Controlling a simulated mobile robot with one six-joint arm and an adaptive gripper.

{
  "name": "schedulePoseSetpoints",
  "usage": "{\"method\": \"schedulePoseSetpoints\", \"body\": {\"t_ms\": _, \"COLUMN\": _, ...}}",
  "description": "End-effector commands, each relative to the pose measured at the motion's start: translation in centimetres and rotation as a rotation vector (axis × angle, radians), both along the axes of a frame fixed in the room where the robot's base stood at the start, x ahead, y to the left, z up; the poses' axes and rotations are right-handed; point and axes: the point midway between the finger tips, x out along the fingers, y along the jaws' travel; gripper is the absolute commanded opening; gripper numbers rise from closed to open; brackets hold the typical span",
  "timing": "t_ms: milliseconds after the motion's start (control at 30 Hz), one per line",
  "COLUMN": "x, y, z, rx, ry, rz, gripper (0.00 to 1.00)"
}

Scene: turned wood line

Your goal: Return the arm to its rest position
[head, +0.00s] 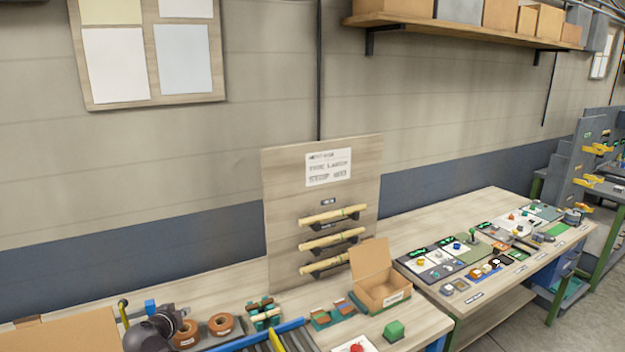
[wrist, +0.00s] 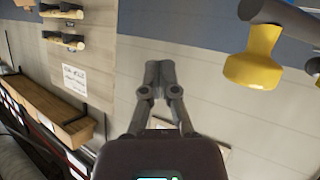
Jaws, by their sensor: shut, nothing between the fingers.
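My gripper (wrist: 158,70) shows in the wrist view with its two grey fingers together, shut and empty. The fingers appear against the plain wall (wrist: 210,95), with nothing touching them. The wrist view is turned over, so the rack board (wrist: 75,55) with its turned wood pieces is at its upper left. I cannot make out my gripper with certainty in the head view, so its height above the bench is not clear.
A second table (head: 480,212) with panels is at the right. A yellow-ended thing (wrist: 254,65) is at the wrist view's upper right.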

Motion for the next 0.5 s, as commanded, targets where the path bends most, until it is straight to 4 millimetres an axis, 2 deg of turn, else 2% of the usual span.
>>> {"method": "schedulePoseSetpoints", "body": {"t_ms": 33, "x": 0.8, "y": -2.3, "z": -0.4, "rx": -0.012, "ry": 0.024, "rz": -0.027, "gripper": 0.0}}
{"method": "schedulePoseSetpoints", "body": {"t_ms": 200, "x": 3.0, "y": -8.8, "z": -1.9, "rx": -0.052, "ry": 0.119, "rz": -0.1, "gripper": 0.0}}
{"method": "schedulePoseSetpoints", "body": {"t_ms": 500, "x": 5.1, "y": -20.1, "z": -4.4, "rx": -0.101, "ry": 0.301, "rz": -0.206, "gripper": 0.0}}
